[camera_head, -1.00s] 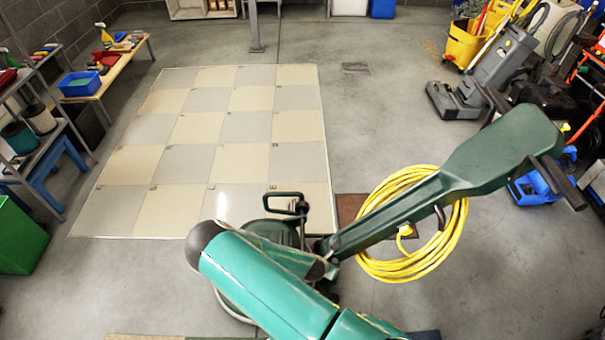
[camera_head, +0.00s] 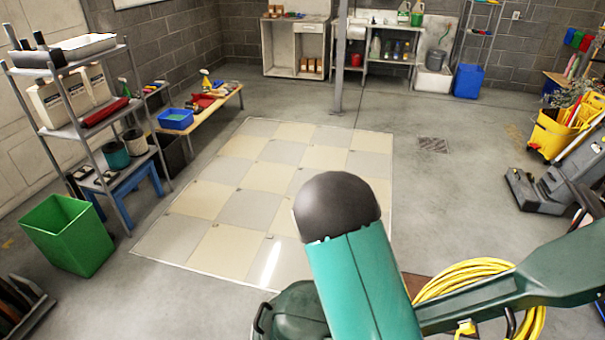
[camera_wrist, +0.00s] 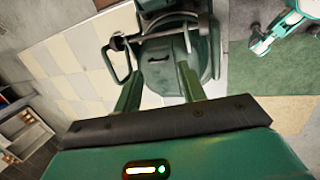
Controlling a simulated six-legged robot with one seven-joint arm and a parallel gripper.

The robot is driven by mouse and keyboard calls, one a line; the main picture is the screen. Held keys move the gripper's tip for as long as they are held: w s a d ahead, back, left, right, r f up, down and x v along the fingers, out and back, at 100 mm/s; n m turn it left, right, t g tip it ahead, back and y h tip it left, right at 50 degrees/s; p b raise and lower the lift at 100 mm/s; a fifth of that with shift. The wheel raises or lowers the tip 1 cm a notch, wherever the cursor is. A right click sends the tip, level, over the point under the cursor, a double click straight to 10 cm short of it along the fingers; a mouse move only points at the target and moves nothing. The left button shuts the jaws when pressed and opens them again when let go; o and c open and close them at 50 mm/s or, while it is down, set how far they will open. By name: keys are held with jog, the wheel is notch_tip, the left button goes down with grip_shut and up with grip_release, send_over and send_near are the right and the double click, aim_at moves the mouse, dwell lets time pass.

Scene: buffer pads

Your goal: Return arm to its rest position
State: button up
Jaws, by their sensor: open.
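My gripper (camera_wrist: 160,84) shows in the wrist view with its two green fingers apart and nothing between them. Beyond the fingers is a dark green floor machine (camera_wrist: 160,58) with a black loop handle; I cannot tell the exact gap to it. In the head view my teal arm, with a dark rounded joint, rises at the lower middle and covers part of this machine (camera_head: 298,312). The gripper itself cannot be made out in the head view.
A checkered floor panel (camera_head: 222,207) lies ahead. The machine's long handle and coiled yellow cable (camera_head: 462,278) are at lower right. A green bin (camera_head: 68,235) and shelf rack (camera_head: 68,128) stand left. A yellow mop bucket (camera_head: 552,132) stands right. Grey floor is open between panel and bucket.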

jog(key=s+r+m+y, duration=0.15)
jog(key=r+m, duration=0.25)
jog(key=r, duration=0.8)
jog(key=s+r+m+y, duration=0.1)
jog(key=s+r+m, duration=0.25)
jog(key=r, duration=0.95)
jog(key=s+d+r+m+t, duration=0.1)
jog(key=s+r+m, duration=0.6)
jog(key=s+r, duration=0.8)
jog(key=shift+s+r+t, duration=0.2)
jog(key=shift+s+t, duration=0.3)
jog(key=shift+t, duration=0.3)
jog(key=shift+d, duration=0.1)
jog(key=shift+c, duration=0.5)
jog(key=shift+d+m, duration=0.2)
jog(key=shift+m, duration=0.05)
